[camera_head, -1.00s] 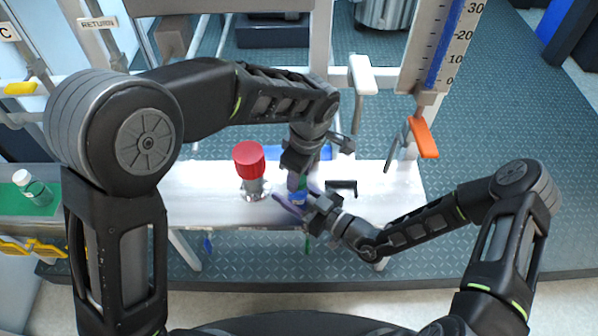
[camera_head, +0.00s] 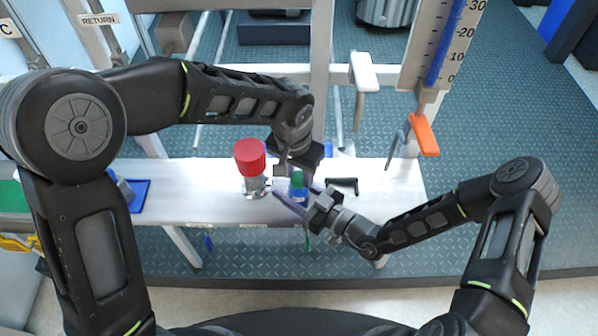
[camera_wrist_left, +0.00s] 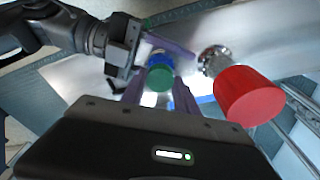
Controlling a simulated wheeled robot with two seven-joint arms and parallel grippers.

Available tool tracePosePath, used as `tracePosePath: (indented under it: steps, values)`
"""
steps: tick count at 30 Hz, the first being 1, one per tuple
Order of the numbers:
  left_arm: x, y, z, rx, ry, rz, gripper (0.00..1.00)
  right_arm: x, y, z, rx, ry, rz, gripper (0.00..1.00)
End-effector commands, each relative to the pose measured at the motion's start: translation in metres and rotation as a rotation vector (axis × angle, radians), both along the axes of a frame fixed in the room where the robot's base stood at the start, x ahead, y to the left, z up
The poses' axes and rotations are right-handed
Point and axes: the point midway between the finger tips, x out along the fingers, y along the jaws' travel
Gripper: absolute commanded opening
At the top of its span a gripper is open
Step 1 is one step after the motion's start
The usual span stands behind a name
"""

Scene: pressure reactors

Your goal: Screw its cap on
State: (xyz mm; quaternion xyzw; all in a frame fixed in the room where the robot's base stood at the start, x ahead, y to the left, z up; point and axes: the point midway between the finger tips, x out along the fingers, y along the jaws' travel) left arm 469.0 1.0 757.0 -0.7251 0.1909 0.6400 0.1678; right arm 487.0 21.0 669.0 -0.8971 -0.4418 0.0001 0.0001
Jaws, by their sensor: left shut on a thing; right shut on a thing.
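A small bottle with a blue body (camera_head: 299,194) and a green cap (camera_head: 297,176) is at the middle of the white bench, roughly upright. My right gripper (camera_head: 291,198) is shut around the bottle's body from the front right. My left gripper (camera_head: 297,172) comes from above and is shut on the green cap. In the left wrist view the green cap (camera_wrist_left: 160,78) sits between my left fingers, over the blue bottle (camera_wrist_left: 158,60). My right gripper's purple finger (camera_wrist_left: 170,45) shows beside it. The joint between cap and bottle is too small to judge.
A red-topped metal vessel (camera_head: 250,158) stands close left of the bottle. A black handle-like part (camera_head: 343,185) lies to the right. An orange valve handle (camera_head: 423,136) is at the bench's right end. A blue tray (camera_head: 139,200) lies left; the bench between is clear.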

Motion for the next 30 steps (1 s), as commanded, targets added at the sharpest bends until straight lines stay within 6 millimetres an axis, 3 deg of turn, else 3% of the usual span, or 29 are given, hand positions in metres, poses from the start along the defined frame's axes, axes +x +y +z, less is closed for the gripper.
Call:
tracePosePath:
  steps: [9,12,16,23,24,30]
  values:
    - [0.0023,0.0015,-0.0005,-0.003,0.001,-0.745,0.0,0.0003,-0.0003,-0.0001,0.0,0.0,-0.001,0.0]
    - [0.0025,0.0016,-0.0005,-0.001,0.0,-0.915,0.0,0.0003,-0.0003,-0.0001,0.0,0.0,-0.001,0.0]
    - [0.0025,0.0011,0.0,-0.001,-0.002,-1.013,0.0,0.0002,-0.0004,-0.0001,0.0,0.0,-0.001,0.0]
    - [0.0024,0.0012,0.0001,0.0,-0.002,-1.02,0.0,0.0002,-0.0004,-0.0002,-0.001,0.001,-0.001,0.0]
    - [0.0024,0.0012,0.0001,0.0,-0.002,-1.019,0.37,0.0002,-0.0004,-0.0002,-0.001,0.001,-0.001,0.0]
    - [0.0023,0.0011,0.0,0.0,-0.002,-1.018,0.53,0.0001,-0.0003,-0.0002,-0.001,0.001,-0.001,0.0]
